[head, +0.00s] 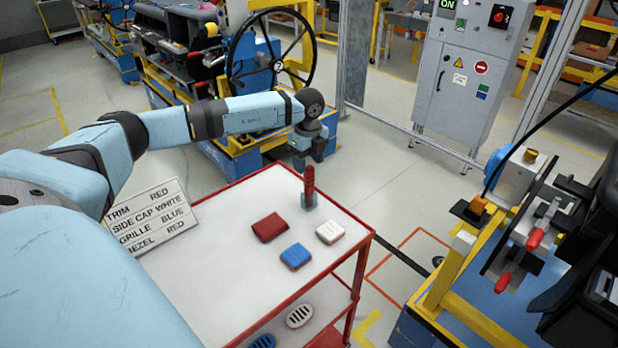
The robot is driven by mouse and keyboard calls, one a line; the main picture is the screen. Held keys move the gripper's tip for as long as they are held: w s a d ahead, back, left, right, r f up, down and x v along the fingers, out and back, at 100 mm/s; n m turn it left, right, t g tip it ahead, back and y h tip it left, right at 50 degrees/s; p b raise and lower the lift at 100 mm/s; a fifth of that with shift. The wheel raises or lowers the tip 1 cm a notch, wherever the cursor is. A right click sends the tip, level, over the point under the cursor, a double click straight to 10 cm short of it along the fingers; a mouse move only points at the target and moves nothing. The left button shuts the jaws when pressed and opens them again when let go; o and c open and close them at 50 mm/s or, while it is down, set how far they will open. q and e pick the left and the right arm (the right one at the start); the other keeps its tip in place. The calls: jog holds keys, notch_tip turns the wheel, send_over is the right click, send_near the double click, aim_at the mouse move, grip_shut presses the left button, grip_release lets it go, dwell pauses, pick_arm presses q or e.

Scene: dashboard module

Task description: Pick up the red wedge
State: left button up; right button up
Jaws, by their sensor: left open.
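A slim red upright piece (310,181), likely the red wedge, stands in a small grey holder (309,202) near the far right part of the white-topped cart (205,275). A flat red block (270,227) lies on the same top, left of and nearer than the upright piece. My left gripper (301,163) is open, pointing down just behind and left of the upright red piece, apart from the flat red block. Whether it touches the upright piece cannot be told; its fingers are small and partly unclear. My right gripper is not in view.
A blue block (295,257) and a white block (330,231) lie near the red block. A sign (148,218) stands at the cart's left. Grilles (300,315) lie on the lower shelf. A yellow-framed fixture with red handles (535,239) stands right.

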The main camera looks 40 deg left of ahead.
aim_at(309, 188)
pick_arm(q)
notch_tip(309, 188, down, 5)
jog(key=shift+w+f+p, duration=0.1)
jog(key=shift+p, duration=0.45)
jog(key=c, duration=1)
